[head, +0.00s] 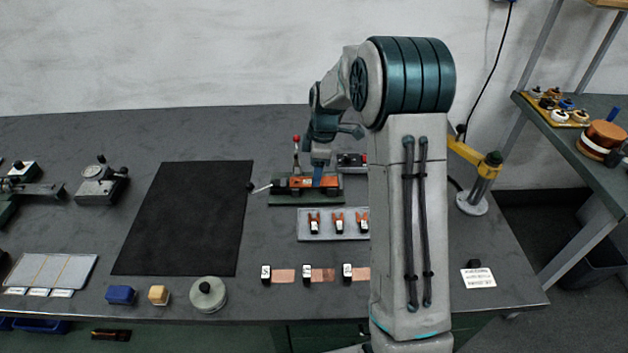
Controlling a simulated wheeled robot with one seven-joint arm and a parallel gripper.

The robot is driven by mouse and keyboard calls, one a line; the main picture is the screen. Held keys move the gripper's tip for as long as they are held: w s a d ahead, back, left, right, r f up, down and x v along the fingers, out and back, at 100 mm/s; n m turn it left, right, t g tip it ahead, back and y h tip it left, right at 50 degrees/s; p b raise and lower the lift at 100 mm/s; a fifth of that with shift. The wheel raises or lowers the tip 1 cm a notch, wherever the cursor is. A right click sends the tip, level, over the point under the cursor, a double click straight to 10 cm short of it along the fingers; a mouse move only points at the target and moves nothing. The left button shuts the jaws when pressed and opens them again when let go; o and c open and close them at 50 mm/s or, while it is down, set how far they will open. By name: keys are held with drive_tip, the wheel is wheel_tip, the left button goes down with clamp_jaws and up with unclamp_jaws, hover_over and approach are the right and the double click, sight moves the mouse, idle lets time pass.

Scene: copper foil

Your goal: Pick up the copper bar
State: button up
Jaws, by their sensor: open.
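An orange-copper bar-like piece (296,183) lies across a dark green fixture (280,200) at the back middle of the bench. I cannot tell for sure whether it is the copper bar. Three flat copper strips (284,276) lie near the front edge, each beside a small block with a white label; the rightmost is partly cut off by my arm. My gripper (319,180) points down at the right part of the fixture, over or beside the orange piece. It is open. Its fingertips are small and partly hidden, and I cannot tell whether they touch anything.
A red-knobbed lever (296,141) stands behind the fixture. A grey tray (304,236) with orange clips lies in front of it. A black mat (187,218) is bare to the left. A yellow-topped post (486,170) stands right. A round grey pot (208,294) sits near the front edge.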

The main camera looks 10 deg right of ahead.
drive_tip(key=shift+a+f, duration=0.15)
drive_tip(key=shift+f, duration=1.1)
drive_tip(key=c, duration=1.2)
